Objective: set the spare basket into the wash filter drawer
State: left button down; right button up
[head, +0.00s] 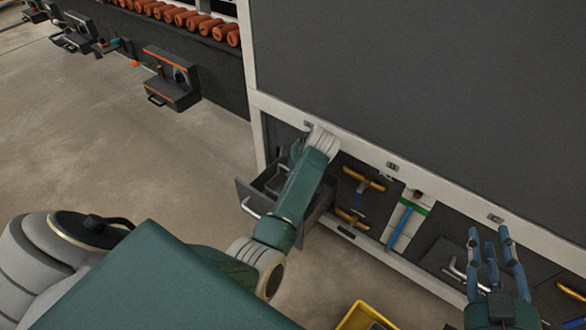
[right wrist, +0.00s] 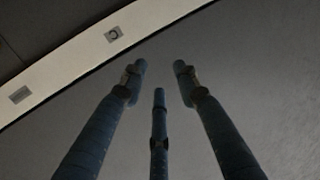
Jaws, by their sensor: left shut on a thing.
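The wash filter drawer (head: 312,212) is pulled out from the lower left of the big cabinet in the head view, its front bar handle (head: 250,208) uncovered. My left arm reaches across the drawer, and my left gripper (head: 285,166) is at its back part, largely hidden by the arm. It is shut on what seems to be the spare basket (head: 274,184), a dark piece with a pale edge inside the drawer's outline. I cannot tell whether the basket rests on the drawer floor. My right gripper (head: 491,238) is open and empty in front of the cabinet; its spread fingers also show in the right wrist view (right wrist: 160,78).
Open bays right of the drawer hold yellow-handled valves (head: 362,180) and a blue-handled part (head: 400,228). A yellow bin (head: 365,317) stands at the bottom. The floor at left is clear.

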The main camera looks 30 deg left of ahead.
pick_arm(q)
jog(key=shift+f, duration=0.25)
pick_arm(e)
jog(key=shift+w+a+r+t, duration=0.1)
jog(key=shift+r+t, duration=0.1)
jog(key=shift+r, duration=0.25)
jog(key=shift+w+a+r+t, duration=0.1)
jog(key=shift+r+t, duration=0.1)
jog(key=shift+r, duration=0.25)
jog(key=shift+r, duration=0.1)
pick_arm(q)
jog(key=shift+f, duration=0.15)
pick_arm(e)
jog(key=shift+r, duration=0.25)
pick_arm(q)
jog(key=shift+f+b, duration=0.15)
jog(key=shift+b, duration=0.15)
pick_arm(e)
jog(key=shift+a+r+t, duration=0.1)
jog(key=shift+r+t, duration=0.25)
jog(key=shift+t, duration=0.05)
pick_arm(q)
jog(key=shift+f, duration=0.3)
pick_arm(e)
notch_tip(320, 180, up, 2)
jog(key=shift+a+r+t+y, duration=0.1)
jog(key=shift+t+y, duration=0.3)
